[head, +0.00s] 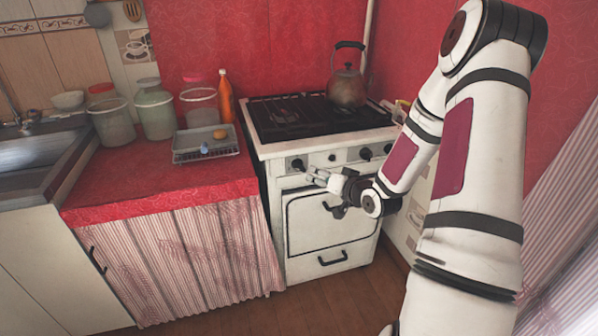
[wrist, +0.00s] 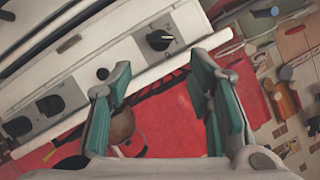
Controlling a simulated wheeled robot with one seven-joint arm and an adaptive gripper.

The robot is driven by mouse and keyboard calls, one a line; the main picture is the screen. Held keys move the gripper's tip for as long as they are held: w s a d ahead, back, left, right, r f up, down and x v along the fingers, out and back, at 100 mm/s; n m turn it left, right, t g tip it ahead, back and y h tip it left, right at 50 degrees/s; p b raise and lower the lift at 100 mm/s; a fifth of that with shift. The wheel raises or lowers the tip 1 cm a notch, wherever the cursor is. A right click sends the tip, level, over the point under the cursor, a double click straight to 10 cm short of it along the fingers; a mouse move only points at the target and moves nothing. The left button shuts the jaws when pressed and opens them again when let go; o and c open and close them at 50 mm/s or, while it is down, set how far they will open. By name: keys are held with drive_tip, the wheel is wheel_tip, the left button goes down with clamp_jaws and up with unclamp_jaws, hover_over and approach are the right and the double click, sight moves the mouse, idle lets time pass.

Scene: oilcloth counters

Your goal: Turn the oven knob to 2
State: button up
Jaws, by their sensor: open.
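The white stove (head: 330,205) has a front panel with dark knobs. The leftmost knob (head: 297,164) is just beyond my gripper (head: 315,175) in the head view. In the wrist view, a black knob (wrist: 160,40) with small marks beside it sits on the white panel, ahead of the fingertips and nearer the right one. My gripper (wrist: 157,68) is open, its teal fingers spread, with nothing between the tips and apart from the knob. The marks are too small to read.
A kettle (head: 347,88) stands on the hob. A tray (head: 206,155), jars and an orange bottle (head: 225,96) stand on the red counter (head: 130,178) at left. The floor before the stove is clear.

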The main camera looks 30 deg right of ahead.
sight(301, 169)
drive_tip(key=b+x, duration=0.2)
drive_tip(key=x, duration=1.1)
drive_tip(key=shift+w+d+f, duration=0.1)
drive_tip(key=shift+w, duration=0.3)
drive_tip(key=c, duration=0.9)
